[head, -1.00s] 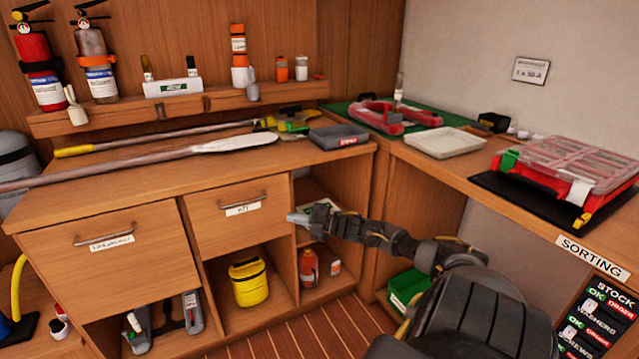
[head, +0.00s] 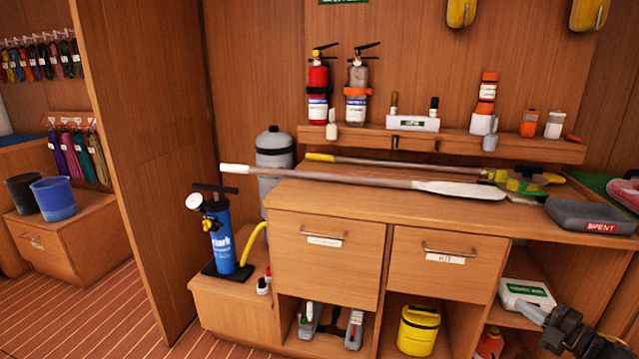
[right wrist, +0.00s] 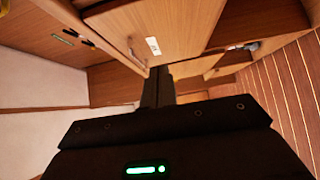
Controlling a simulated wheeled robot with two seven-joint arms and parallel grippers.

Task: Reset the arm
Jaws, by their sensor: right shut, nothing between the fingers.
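My right gripper (head: 531,313) is at the lower right of the head view, in front of the open shelf beside the KIT drawer (head: 447,262). It is shut and empty. Its tip overlaps the lower edge of a white box with a green label (head: 526,291) in the picture; I cannot tell whether they touch. In the right wrist view the dark fingers (right wrist: 157,88) are together, with a cabinet front beyond them. My left gripper is not in view.
The counter (head: 390,203) carries a long paddle (head: 450,188) and a grey SPENT tray (head: 590,216). A blue pump (head: 221,240) stands on a low ledge at left. A yellow container (head: 418,330) sits in a lower cubby. Open floor (head: 90,310) lies at left.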

